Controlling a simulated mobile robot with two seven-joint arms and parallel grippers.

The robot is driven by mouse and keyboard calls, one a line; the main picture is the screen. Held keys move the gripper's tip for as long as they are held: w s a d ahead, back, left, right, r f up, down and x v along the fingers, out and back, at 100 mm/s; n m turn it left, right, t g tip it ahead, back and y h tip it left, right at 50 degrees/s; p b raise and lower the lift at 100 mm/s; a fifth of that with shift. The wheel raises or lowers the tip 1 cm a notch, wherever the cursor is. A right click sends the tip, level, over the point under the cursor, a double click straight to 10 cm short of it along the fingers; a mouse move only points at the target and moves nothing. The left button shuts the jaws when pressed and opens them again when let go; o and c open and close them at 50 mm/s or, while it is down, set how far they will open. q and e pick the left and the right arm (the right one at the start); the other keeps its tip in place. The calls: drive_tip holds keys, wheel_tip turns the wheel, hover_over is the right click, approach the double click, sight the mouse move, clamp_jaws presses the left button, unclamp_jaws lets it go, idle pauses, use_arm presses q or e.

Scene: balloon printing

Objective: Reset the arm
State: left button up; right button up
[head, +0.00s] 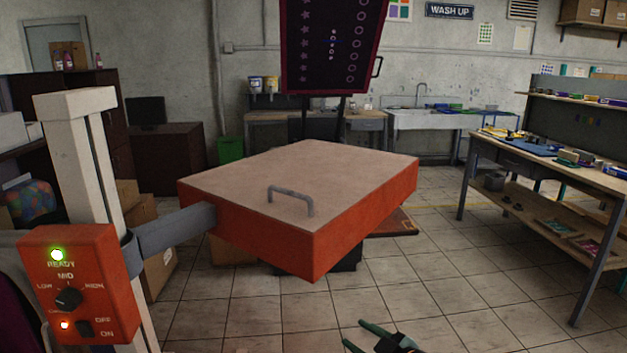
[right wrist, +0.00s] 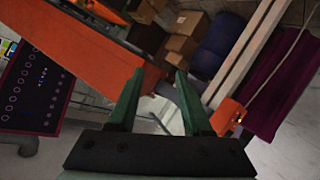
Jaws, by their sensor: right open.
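My right gripper (head: 380,340) shows at the bottom edge of the head view, low over the tiled floor, with its green fingers apart. In the right wrist view the green fingers (right wrist: 160,105) are spread with nothing between them. The gripper is apart from the orange press (head: 368,222), whose flat beige top carries a grey handle (head: 291,198). The orange control box (head: 72,285) on the white post at the left has a green light by READY and a dial. My left gripper is not in view.
A dark framed screen (head: 333,45) stands behind the press. A workbench (head: 560,165) with shelves is at the right, and a sink (head: 420,117) is at the back wall. Cardboard boxes (head: 160,262) sit at the left below the press. The floor at front right is clear.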

drive_tip(key=s+d+f+m+g+h+p, duration=0.1)
drive_tip(key=s+d+f+m, duration=0.1)
drive_tip(key=s+f, duration=0.4)
drive_tip(key=s+d+f+m+h+p, duration=0.1)
drive_tip(key=s+d+f+m+h, duration=0.1)
drive_tip(key=s+f, duration=0.5)
drive_tip(key=s+d+f+m+g+h+p, duration=0.1)
drive_tip(key=s+d+f+m, duration=0.2)
drive_tip(key=s, duration=1.3)
wheel_tip(320, 180, down, 3)
drive_tip(key=m, duration=0.2)
drive_tip(key=shift+d+f+m+g+h, duration=0.2)
drive_tip(key=shift+d+m+g+h, duration=0.1)
drive_tip(key=shift+h, duration=0.1)
